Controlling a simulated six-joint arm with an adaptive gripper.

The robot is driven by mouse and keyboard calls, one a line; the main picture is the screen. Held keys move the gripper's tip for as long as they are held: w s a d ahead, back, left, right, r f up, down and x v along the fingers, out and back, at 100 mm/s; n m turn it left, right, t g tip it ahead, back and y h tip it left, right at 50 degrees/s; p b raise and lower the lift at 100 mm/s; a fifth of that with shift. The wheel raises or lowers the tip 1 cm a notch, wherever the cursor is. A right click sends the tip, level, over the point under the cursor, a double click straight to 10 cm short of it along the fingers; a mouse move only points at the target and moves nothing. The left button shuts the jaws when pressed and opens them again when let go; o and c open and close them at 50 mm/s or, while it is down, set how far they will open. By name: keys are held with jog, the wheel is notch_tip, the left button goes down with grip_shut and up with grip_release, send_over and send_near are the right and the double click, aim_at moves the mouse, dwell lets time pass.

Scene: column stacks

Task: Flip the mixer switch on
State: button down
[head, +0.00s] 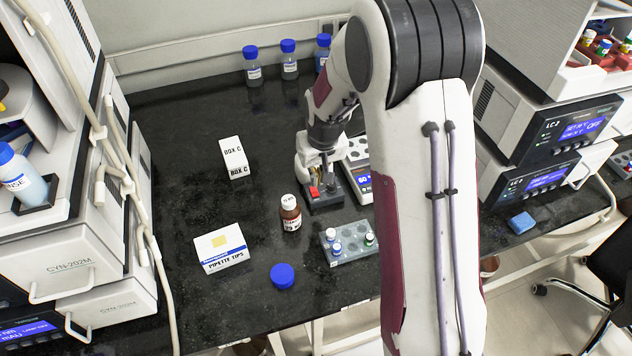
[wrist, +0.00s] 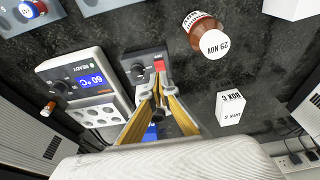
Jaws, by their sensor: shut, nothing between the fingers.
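The mixer (head: 326,201) is a small dark grey box on the black bench, partly hidden under my gripper in the head view. Its red switch (head: 314,191) shows at its front left. In the wrist view the mixer (wrist: 130,63) has a black knob on its face, with the red switch (wrist: 159,66) beside the knob. My gripper (wrist: 158,88) is shut and empty, with its fingertips close to the red switch. I cannot tell whether they touch it. In the head view my gripper (head: 319,174) points down over the mixer.
A heater block (wrist: 68,69) showing 60 °C stands right beside the mixer. A brown bottle (head: 290,215), a tube rack (head: 350,250), a pipette tips box (head: 221,252), a blue cap (head: 282,276) and a white Box C carton (head: 233,155) stand around. Open bench lies left of the mixer.

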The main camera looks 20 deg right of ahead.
jog(key=v, duration=0.8)
jog(key=shift+r, duration=0.3)
jog(key=shift+s, duration=0.1)
jog(key=shift+w+r, duration=0.35)
jog(key=shift+w, duration=0.3)
send_near(314, 189)
jog(key=x, duration=0.5)
jog(key=shift+w+f, duration=0.15)
jog(key=shift+w, duration=0.1)
jog(key=shift+w+f, duration=0.25)
jog(key=shift+f, duration=0.4)
